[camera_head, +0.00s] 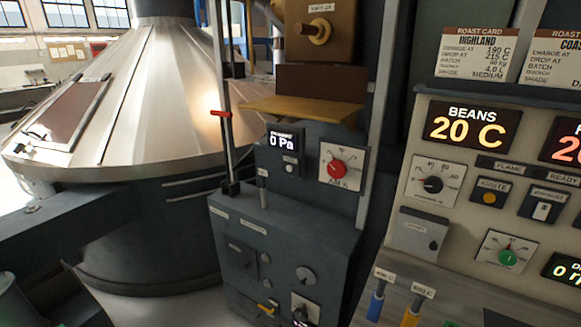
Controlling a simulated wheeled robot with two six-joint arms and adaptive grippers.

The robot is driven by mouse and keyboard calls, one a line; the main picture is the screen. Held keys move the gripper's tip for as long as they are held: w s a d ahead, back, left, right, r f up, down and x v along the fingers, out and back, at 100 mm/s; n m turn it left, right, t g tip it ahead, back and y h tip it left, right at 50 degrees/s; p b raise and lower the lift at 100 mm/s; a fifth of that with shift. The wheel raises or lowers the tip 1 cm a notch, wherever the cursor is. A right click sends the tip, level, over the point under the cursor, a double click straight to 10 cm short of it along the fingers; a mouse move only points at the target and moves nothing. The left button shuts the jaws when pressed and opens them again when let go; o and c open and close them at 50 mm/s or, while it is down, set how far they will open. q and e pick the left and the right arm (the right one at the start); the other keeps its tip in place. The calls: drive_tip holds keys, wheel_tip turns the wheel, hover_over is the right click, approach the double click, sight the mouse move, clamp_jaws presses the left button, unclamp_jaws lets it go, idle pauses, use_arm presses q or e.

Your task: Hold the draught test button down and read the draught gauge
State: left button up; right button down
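The draught gauge (285,139) is a small dark display on the grey cabinet, left of centre in the head view. Nothing touches the button. I cannot tell from this view whether it is pressed in. Neither of my grippers shows in the view.
A red-knobbed dial (337,168) sits right of the gauge. A tan ledge (303,109) juts out above it. A red-handled rod (221,113) stands to the left. The cream control panel (460,215) fills the right, with a BEANS display (472,127) reading 20 C.

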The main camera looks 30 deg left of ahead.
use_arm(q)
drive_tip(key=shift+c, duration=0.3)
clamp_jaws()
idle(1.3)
